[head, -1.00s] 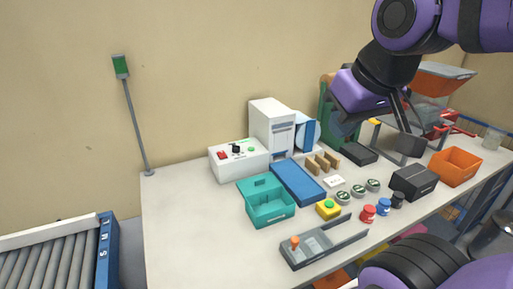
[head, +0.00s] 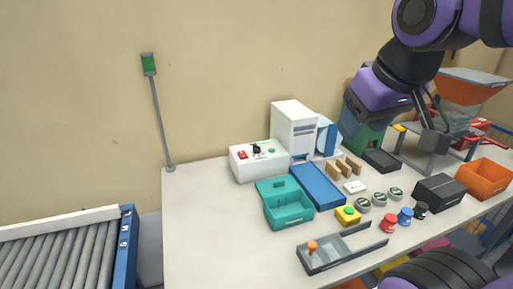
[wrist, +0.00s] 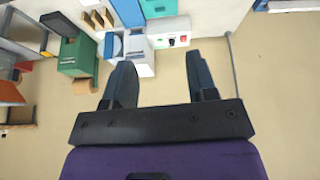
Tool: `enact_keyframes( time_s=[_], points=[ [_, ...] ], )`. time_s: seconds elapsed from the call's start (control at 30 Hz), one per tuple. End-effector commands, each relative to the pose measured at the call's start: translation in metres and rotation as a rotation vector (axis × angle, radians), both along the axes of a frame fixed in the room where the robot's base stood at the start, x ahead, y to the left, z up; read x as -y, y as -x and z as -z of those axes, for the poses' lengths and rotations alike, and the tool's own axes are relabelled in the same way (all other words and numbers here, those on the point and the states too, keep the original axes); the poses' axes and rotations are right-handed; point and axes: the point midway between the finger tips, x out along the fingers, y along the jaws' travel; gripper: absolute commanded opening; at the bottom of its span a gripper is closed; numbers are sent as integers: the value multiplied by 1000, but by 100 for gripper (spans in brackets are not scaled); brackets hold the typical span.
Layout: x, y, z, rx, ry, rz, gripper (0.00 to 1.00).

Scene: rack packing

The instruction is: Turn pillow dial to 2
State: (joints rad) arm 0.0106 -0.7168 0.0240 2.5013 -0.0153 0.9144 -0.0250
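A white control box (head: 258,161) stands at the back of the table, left of a tall white machine (head: 293,128). On its top are a black dial (head: 256,149), a red switch (head: 243,155) and a green button (head: 271,150). The dial's setting is too small to read. In the wrist view the box (wrist: 172,29) appears upside down, beyond my fingers. My gripper (wrist: 162,77) is open and empty, with its two dark fingers well apart. In the head view my arm hangs over the table's right half, away from the box. No pillow label is readable.
A teal open box (head: 289,209), a blue tray (head: 317,186) and a yellow button block (head: 348,217) lie in front of the box. A grey tray with an orange lever (head: 335,250) is at the front edge. The table's left part (head: 205,230) is clear. Rollers (head: 60,255) stand at left.

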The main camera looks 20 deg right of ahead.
Motion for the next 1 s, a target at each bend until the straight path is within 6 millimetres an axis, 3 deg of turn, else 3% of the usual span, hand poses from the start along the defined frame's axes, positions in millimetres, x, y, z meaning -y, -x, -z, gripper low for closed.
enact_keyframes(
  time_s=[0.27, 0.5, 0.77, 1.0],
  points=[
    [-6, -74, -14, -103, 178, -171, 60],
    [-13, -147, -11, -196, 298, -353, 60],
    [-21, -227, 11, -286, 381, -565, 60],
    [-26, -299, 45, -346, 413, -762, 60]
  ],
)
